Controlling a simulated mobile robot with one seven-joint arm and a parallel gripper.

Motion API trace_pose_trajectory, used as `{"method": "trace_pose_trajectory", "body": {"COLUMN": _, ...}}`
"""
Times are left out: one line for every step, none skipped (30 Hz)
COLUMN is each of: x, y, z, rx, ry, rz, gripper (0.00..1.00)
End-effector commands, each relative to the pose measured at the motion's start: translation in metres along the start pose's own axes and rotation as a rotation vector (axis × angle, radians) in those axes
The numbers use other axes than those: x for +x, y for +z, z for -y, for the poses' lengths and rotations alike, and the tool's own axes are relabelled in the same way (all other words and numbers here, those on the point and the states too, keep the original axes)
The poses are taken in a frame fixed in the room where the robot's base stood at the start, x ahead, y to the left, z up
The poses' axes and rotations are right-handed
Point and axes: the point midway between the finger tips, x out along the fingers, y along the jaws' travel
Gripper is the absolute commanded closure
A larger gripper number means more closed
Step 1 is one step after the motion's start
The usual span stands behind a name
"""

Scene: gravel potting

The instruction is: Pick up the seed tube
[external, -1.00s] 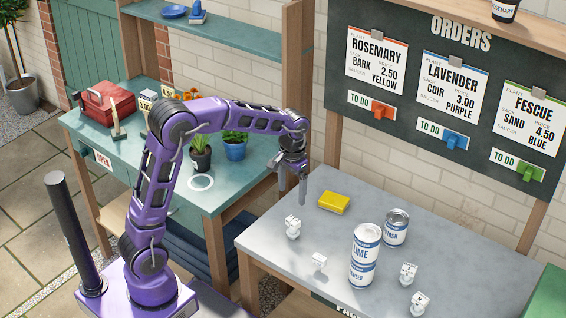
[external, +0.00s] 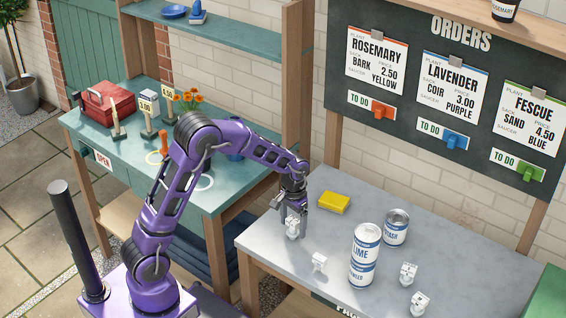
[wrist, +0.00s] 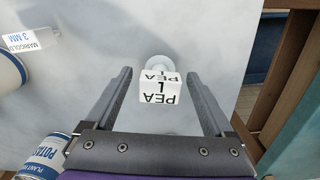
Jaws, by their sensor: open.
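A small white piece marked PEA (wrist: 160,92) stands on the grey bench between my fingers in the wrist view, with a pale round part beyond its lettered block. I take it for the seed tube; a tube shape is not clear. In the external view the same piece (external: 293,230) is at the bench's left part, partly covered by my fingers. My gripper (external: 293,217) is open and low over it, pointing down. In the wrist view my gripper (wrist: 160,74) has a finger on each side of the piece, with a visible gap on both sides.
Other small white pieces stand on the grey bench (external: 340,250): one just right (external: 319,262), two at the front right. A LIME can (external: 365,255), another can (external: 395,228) and a yellow block (external: 333,203) stand to the right. The bench's left edge is close.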

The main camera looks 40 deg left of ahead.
Motion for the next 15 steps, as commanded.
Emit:
{"method": "trace_pose_trajectory", "body": {"x": 0.0106, "y": 0.0012, "z": 0.0000, "rx": 0.000, "ry": -0.001, "rz": 0.005, "gripper": 0.12}}
{"method": "trace_pose_trajectory", "body": {"x": 0.0140, "y": 0.0011, "z": -0.0001, "rx": 0.000, "ry": 0.000, "rz": 0.004, "gripper": 0.12}}
{"method": "trace_pose_trajectory", "body": {"x": 0.0170, "y": 0.0008, "z": -0.0001, "rx": 0.000, "ry": 0.000, "rz": 0.002, "gripper": 0.12}}
{"method": "trace_pose_trajectory", "body": {"x": 0.0184, "y": 0.0007, "z": -0.0001, "rx": 0.000, "ry": 0.000, "rz": 0.001, "gripper": 0.12}}
{"method": "trace_pose_trajectory", "body": {"x": 0.0191, "y": 0.0007, "z": -0.0001, "rx": 0.000, "ry": 0.000, "rz": 0.001, "gripper": 0.12}}
{"method": "trace_pose_trajectory", "body": {"x": 0.0191, "y": 0.0006, "z": -0.0001, "rx": 0.000, "ry": 0.000, "rz": 0.001, "gripper": 0.12}}
{"method": "trace_pose_trajectory", "body": {"x": 0.0188, "y": 0.0006, "z": -0.0001, "rx": 0.000, "ry": 0.000, "rz": 0.000, "gripper": 0.12}}
{"method": "trace_pose_trajectory", "body": {"x": 0.0186, "y": 0.0005, "z": -0.0001, "rx": 0.000, "ry": 0.000, "rz": 0.000, "gripper": 0.12}}
{"method": "trace_pose_trajectory", "body": {"x": 0.0185, "y": 0.0006, "z": -0.0001, "rx": 0.000, "ry": 0.000, "rz": 0.000, "gripper": 0.12}}
{"method": "trace_pose_trajectory", "body": {"x": 0.0185, "y": 0.0006, "z": -0.0001, "rx": 0.000, "ry": 0.000, "rz": 0.000, "gripper": 0.12}}
{"method": "trace_pose_trajectory", "body": {"x": 0.0185, "y": 0.0006, "z": -0.0001, "rx": 0.000, "ry": 0.000, "rz": 0.000, "gripper": 0.16}}
{"method": "trace_pose_trajectory", "body": {"x": 0.0184, "y": 0.0006, "z": -0.0001, "rx": 0.000, "ry": 0.000, "rz": 0.001, "gripper": 0.23}}
{"method": "trace_pose_trajectory", "body": {"x": 0.0184, "y": 0.0006, "z": -0.0001, "rx": 0.000, "ry": 0.000, "rz": 0.001, "gripper": 0.29}}
{"method": "trace_pose_trajectory", "body": {"x": 0.0184, "y": 0.0006, "z": -0.0001, "rx": 0.000, "ry": 0.000, "rz": 0.001, "gripper": 0.34}}
{"method": "trace_pose_trajectory", "body": {"x": 0.0184, "y": 0.0006, "z": -0.0001, "rx": 0.000, "ry": 0.000, "rz": 0.001, "gripper": 0.41}}
